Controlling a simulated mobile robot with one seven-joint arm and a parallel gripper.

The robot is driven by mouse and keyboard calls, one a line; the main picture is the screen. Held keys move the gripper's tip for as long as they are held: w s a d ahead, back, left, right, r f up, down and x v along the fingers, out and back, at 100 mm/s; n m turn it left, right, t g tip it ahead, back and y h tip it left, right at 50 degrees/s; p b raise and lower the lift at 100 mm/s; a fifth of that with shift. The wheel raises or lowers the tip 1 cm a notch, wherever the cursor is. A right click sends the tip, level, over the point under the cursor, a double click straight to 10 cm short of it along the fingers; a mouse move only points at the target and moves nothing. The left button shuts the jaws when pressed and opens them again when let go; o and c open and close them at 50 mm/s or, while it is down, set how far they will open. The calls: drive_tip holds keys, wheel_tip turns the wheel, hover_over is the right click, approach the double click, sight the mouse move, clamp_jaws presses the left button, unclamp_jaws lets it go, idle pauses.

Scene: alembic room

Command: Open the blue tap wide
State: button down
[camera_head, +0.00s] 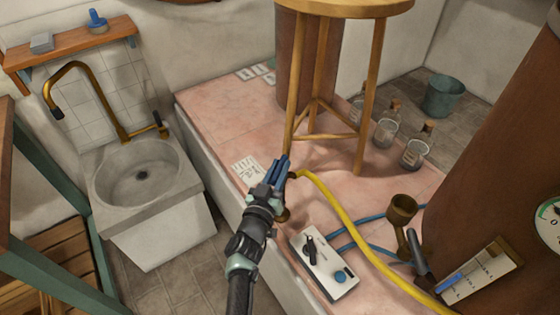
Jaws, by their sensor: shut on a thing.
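My gripper (279,172) is at the middle of the view, over the near edge of the pink tiled bench. It is shut on a narrow blue piece, which I take to be the handle of the blue tap (283,161). The blue parts at its tip overlap, so finger and handle are hard to separate. A bit of brass (284,215) shows just below the gripper; the rest of the tap is hidden behind it. How far the tap is turned cannot be told.
A yellow hose (345,218) starts beside my gripper and runs right. A white control box (323,265) with a black knob, blue hoses (372,246) and a brass cup (402,212) are close by. A wooden stool (361,95) and glass bottles (417,150) stand behind. A sink (140,178) is left.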

drive_tip(key=shift+w+a+f+m+g+h+b, duration=0.1)
drive_tip(key=shift+a+m+g+h+b, duration=0.1)
drive_tip(key=shift+m+h, duration=0.3)
drive_tip(key=shift+a+f+m+g+h+b, duration=0.1)
drive_tip(key=shift+m+g+h+b, duration=0.15)
drive_tip(key=shift+h, duration=0.35)
drive_tip(key=shift+f+m+g+h+b, duration=0.2)
drive_tip(key=shift+m+g+h+b, duration=0.35)
drive_tip(key=shift+m+h+b, duration=0.45)
drive_tip(key=m+g+h+b, duration=0.1)
drive_tip(key=h+b, duration=0.1)
drive_tip(key=b, duration=0.1)
drive_tip(key=shift+m+g, duration=0.25)
drive_tip(key=shift+g, duration=0.05)
drive_tip(key=shift+r+m+g+h+b, duration=0.2)
drive_tip(key=shift+m+g+h+b, duration=0.25)
drive_tip(key=shift+h+b, duration=0.5)
drive_tip(key=shift+r+g, duration=0.1)
drive_tip(key=shift+g, duration=0.15)
drive_tip(key=c, duration=0.8)
unclamp_jaws()
drive_tip(key=shift+w+d, duration=0.1)
drive_tip(key=shift+o, duration=0.2)
drive_tip(key=shift+r, duration=0.1)
